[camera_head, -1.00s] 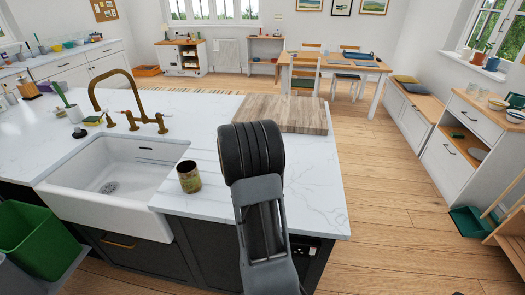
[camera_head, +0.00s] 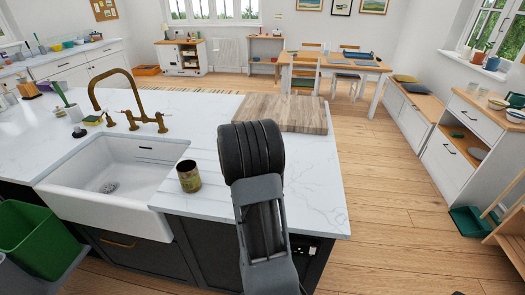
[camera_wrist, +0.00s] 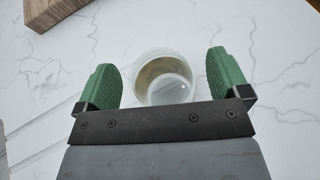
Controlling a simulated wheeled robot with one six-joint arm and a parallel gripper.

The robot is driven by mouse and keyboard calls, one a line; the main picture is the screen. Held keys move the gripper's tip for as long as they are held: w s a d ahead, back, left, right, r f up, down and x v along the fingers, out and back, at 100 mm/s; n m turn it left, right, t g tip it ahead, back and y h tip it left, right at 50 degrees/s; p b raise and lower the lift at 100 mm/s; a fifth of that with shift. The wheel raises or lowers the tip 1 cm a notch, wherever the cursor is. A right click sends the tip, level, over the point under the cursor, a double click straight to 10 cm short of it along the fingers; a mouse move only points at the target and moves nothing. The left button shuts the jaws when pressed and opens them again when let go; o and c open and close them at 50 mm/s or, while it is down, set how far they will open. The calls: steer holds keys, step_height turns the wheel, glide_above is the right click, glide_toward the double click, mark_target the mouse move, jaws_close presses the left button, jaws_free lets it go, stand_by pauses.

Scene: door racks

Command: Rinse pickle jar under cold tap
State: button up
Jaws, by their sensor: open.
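A small dark jar (camera_head: 189,176) with a greenish-yellow label stands upright on the white counter, right of the sink. The white sink (camera_head: 75,200) is empty, and the brass tap (camera_head: 128,95) with its handles stands behind it. In the wrist view my gripper (camera_wrist: 170,75) is open, its green fingers spread to either side of a pale round open-topped vessel (camera_wrist: 142,72) seen from above. I cannot tell whether this vessel is the labelled jar. My fingers are hidden behind my arm in the head view.
A wooden board (camera_head: 300,112) lies on the counter behind my arm; its corner shows in the wrist view (camera_wrist: 52,10). A green bin (camera_head: 35,235) stands left of the sink front.

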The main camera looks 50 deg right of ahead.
steer(key=s+a+r+m+y, duration=0.1)
steer(key=s+a+m+y, duration=0.3)
steer(key=a, duration=0.9)
steer(key=s+a+r+m+t+y, duration=0.1)
steer(key=s+a+m+y, duration=0.3)
steer(key=a+m, duration=0.5)
steer(key=s+a+r+m+t+y+b, duration=0.1)
steer(key=s+a+r+m+y, duration=0.2)
steer(key=a, duration=1.4)
steer(key=s+m+y, duration=0.2)
steer(key=m, duration=0.1)
steer(key=shift+a+m, duration=0.3)
steer(key=shift+m, duration=0.1)
steer(key=shift+s, duration=0.1)
steer(key=shift+c, duration=0.4)
